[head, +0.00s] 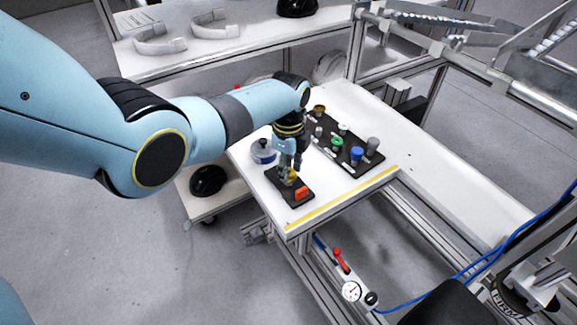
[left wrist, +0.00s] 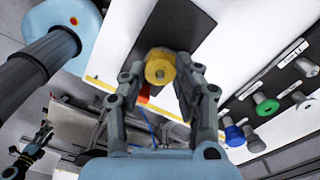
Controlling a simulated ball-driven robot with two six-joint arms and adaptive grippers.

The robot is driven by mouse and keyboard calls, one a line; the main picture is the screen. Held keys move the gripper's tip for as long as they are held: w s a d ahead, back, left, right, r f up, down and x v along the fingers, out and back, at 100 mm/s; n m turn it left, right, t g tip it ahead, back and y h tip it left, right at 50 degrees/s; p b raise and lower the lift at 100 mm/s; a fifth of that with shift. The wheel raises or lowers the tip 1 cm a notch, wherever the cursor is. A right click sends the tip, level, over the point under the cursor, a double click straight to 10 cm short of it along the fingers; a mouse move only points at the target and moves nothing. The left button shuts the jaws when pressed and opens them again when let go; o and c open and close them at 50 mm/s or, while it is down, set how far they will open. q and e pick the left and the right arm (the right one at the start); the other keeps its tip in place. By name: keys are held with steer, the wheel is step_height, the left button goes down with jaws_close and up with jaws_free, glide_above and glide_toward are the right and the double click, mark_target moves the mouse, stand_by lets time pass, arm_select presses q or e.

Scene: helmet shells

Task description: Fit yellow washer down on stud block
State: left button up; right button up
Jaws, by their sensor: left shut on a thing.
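The yellow washer (left wrist: 160,68) is between the fingertips of my left gripper (left wrist: 160,78) in the left wrist view. An orange-red piece (head: 302,193) sits on the near end of that block. Whether the washer rests fully down on the block cannot be told.
A black board (head: 346,146) with several pegs and coloured parts, including a blue one (head: 356,154) and a green one (head: 337,142), lies to the right. A clear round container (head: 263,152) stands left of the gripper. A yellow strip (head: 340,198) marks the front edge.

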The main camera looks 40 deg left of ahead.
arm_select(q)
steer(key=shift+f, duration=0.4)
steer(key=o, duration=0.8)
steer(key=shift+r, duration=0.1)
step_height(320, 180, up, 12)
steer(key=shift+f, duration=0.1)
